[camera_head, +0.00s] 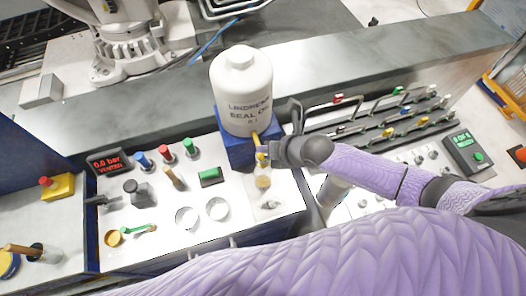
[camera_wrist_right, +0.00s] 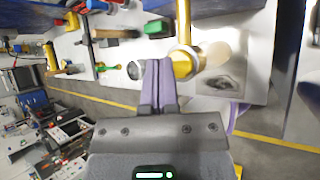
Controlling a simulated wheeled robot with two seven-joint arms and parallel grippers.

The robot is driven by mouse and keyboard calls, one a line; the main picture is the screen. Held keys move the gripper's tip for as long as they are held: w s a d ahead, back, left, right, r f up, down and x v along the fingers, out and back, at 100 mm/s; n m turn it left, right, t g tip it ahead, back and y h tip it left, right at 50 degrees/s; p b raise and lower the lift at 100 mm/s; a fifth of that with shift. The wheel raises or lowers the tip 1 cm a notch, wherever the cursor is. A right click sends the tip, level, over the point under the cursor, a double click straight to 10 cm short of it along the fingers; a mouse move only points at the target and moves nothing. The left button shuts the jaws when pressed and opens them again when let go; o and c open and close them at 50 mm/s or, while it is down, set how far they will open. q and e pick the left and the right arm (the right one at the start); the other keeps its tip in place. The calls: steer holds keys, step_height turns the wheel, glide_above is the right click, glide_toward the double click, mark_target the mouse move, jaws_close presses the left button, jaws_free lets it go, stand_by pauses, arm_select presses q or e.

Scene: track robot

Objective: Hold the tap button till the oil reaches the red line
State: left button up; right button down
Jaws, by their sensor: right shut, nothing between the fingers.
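A white seal oil bottle (camera_head: 241,92) stands on a blue block (camera_head: 237,152) at the back of the white panel. A yellow tap (camera_head: 257,141) comes out low on its front. Below it a small clear vessel (camera_head: 263,183) holds some yellowish oil; I cannot make out a red line. My right gripper (camera_head: 272,151) is beside the tap, shut and empty. In the right wrist view its purple fingers (camera_wrist_right: 160,80) lie just left of the yellow tap (camera_wrist_right: 183,35); I cannot tell whether they touch it. The tap button is not clearly visible. My left gripper is out of view.
Left on the panel are a red display (camera_head: 107,162), several coloured knobs, a green switch (camera_head: 210,176) and two white rings (camera_head: 217,208). A rack (camera_head: 380,122) with coloured handles stands to the right. A grey ledge (camera_head: 170,118) runs behind the bottle.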

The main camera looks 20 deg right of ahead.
stand_by(0.7)
steer(key=shift+f+b, duration=0.45)
steer(key=shift+f+b, duration=0.4)
stand_by(6.5)
